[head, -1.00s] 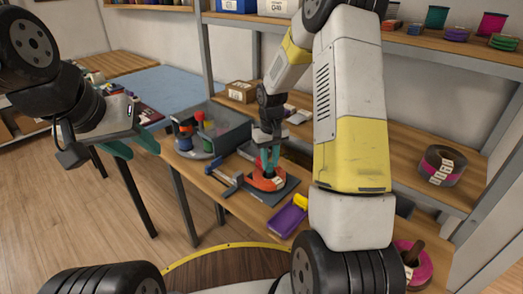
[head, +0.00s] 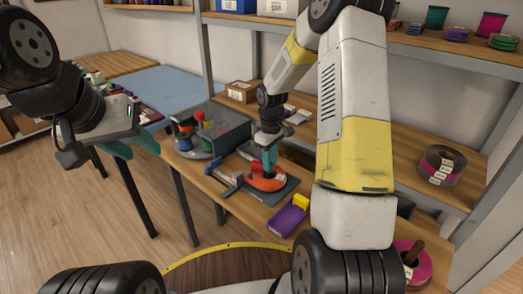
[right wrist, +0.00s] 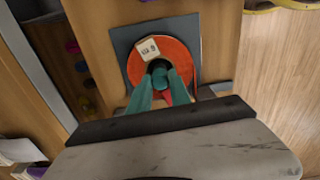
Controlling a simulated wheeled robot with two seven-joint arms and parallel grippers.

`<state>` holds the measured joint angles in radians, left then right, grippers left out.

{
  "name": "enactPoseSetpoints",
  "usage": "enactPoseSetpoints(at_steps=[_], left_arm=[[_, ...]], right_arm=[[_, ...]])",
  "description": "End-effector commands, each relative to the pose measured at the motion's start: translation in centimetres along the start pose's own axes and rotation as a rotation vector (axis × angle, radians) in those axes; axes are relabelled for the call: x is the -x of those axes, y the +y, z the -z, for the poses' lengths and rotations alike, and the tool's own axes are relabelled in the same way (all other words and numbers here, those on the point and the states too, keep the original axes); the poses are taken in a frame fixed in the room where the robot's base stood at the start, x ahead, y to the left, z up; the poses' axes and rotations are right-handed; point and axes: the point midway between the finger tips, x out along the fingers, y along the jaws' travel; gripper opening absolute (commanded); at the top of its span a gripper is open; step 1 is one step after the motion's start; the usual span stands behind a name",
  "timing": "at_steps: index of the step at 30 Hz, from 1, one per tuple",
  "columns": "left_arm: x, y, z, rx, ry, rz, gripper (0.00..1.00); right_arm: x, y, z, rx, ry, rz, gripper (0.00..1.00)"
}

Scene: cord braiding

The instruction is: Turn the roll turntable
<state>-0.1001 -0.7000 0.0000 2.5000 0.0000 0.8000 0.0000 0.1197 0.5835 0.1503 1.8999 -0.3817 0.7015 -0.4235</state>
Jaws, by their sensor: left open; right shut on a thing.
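An orange-red roll (head: 262,183), ring-shaped, lies on a dark square base (head: 284,190) on the workbench. In the right wrist view the roll (right wrist: 184,56) carries a pale printed tag (right wrist: 147,47) on its top, and the dark base (right wrist: 124,44) shows around it. My right gripper (head: 269,172) points down with its teal fingers at the roll's centre. In the right wrist view the gripper (right wrist: 161,78) is shut on the roll's middle; the exact grip is partly hidden by the fingers. My left gripper (head: 137,149) is open and empty, away to the left.
A purple tray (head: 287,221) with a yellow piece lies right of the base. A blue-and-grey tool (head: 229,180) lies left of it. A shelf post (head: 490,140) rises at right.

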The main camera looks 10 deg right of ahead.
Motion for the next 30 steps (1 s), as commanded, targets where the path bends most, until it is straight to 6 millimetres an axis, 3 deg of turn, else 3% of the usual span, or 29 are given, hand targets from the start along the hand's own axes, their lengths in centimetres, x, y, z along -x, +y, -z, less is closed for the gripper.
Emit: enactPoseSetpoints(at_steps=[30], left_arm=[[0.0, 0.0, 0.0, 0.0, 0.0, 0.0, 0.42]], right_arm=[[0.08, 0.2, 0.06, 0.506, 0.002, -0.002, 0.0]])
